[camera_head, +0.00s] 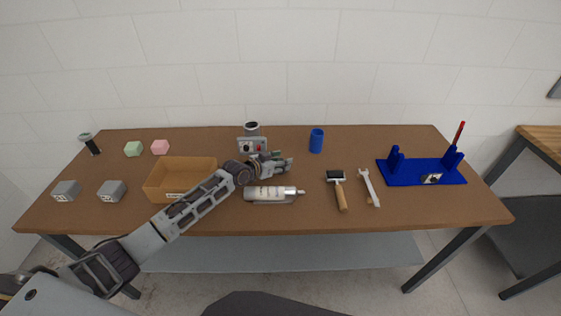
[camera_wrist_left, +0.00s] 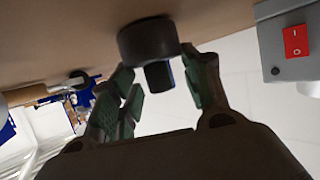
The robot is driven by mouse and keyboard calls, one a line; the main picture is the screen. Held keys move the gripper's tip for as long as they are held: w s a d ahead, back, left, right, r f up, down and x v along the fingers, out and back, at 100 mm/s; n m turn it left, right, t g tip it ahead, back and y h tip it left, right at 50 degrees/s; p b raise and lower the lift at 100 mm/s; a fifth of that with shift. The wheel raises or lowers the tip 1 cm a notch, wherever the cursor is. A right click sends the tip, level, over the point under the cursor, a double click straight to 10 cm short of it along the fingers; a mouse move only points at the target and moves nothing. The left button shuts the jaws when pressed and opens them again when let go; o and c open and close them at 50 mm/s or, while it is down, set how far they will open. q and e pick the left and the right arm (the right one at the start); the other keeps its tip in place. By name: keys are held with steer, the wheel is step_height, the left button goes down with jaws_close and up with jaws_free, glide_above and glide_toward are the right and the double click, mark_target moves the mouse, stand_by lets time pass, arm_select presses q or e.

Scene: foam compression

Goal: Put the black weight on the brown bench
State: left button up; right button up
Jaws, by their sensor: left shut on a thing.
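The black weight (camera_wrist_left: 148,40) is a dark disc with a smaller knob, seen in the left wrist view between the green-padded fingers of my left gripper (camera_wrist_left: 163,85). The gripper is shut on it. In the head view my left gripper (camera_head: 284,163) is low over the middle of the brown bench (camera_head: 400,212), and I cannot make out the weight there. The bench top fills the upper part of the wrist view close behind the weight; I cannot tell whether they touch. My right gripper is not in view.
A grey switch box (camera_head: 251,145) stands just behind the gripper; its red switch shows in the wrist view (camera_wrist_left: 296,40). A bottle (camera_head: 268,194) lies in front, a tan bin (camera_head: 160,178) is left, and a blue cup (camera_head: 316,140), brush (camera_head: 338,190) and wrench (camera_head: 370,188) are right.

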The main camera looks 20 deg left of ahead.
arm_select(q)
steer(key=o, duration=1.5)
steer(key=shift+f, duration=0.1)
steer(key=shift+s, duration=0.1)
steer(key=shift+b+v, duration=0.3)
steer(key=shift+v, duration=5.65)
steer(key=shift+a, duration=0.1)
